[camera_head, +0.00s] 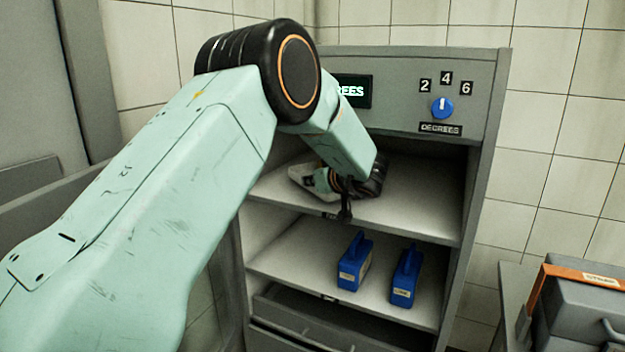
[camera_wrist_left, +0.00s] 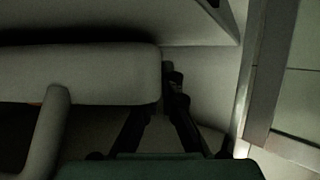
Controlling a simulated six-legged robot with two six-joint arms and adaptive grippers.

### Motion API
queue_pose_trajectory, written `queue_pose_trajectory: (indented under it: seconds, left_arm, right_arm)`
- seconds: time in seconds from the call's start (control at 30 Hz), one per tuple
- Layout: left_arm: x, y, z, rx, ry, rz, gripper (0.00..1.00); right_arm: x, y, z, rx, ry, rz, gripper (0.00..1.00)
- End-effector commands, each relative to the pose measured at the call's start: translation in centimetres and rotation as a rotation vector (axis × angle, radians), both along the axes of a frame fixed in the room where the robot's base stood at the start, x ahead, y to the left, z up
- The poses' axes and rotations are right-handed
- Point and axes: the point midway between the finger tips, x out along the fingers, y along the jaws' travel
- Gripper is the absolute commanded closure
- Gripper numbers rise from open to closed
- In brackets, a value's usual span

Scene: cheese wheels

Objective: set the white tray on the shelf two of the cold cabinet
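The cold cabinet (camera_head: 490,120) stands open with its shelves showing. My left gripper (camera_head: 345,208) is at the front of the upper shelf (camera_head: 420,205), and the arm hides much of that space. In the left wrist view a pale, rounded slab with a bar (camera_wrist_left: 85,75), probably the tray, fills the left side. The left gripper's fingertips (camera_wrist_left: 170,75) come together at its right end. I cannot tell whether they grip it. My right gripper is not in view.
Two blue containers (camera_head: 354,262) (camera_head: 405,276) stand on the lower shelf (camera_head: 290,255). Below is a grey drawer (camera_head: 310,320). A blue dial (camera_head: 442,107) is on the cabinet's top panel. A grey case with an orange strip (camera_head: 585,300) sits at the lower right. The upper shelf's right side is clear.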

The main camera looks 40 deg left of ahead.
Motion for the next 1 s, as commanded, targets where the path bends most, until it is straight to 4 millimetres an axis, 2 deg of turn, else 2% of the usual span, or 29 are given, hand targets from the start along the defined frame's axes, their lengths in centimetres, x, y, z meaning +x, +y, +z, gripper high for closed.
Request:
queue_pose_trajectory:
  seconds: [0.37,0.97,1.0]
  left_arm:
    - [0.1,0.1,0.0,0.001,-0.003,0.001,1.0]
    - [0.0,-0.1,-1.3,-0.003,0.006,-0.001,1.0]
    - [0.0,-0.1,-1.2,-0.004,0.005,0.0,0.93]
  right_arm:
    - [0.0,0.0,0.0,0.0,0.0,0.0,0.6]
    - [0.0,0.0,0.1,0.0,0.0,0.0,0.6]
    - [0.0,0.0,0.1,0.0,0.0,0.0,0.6]
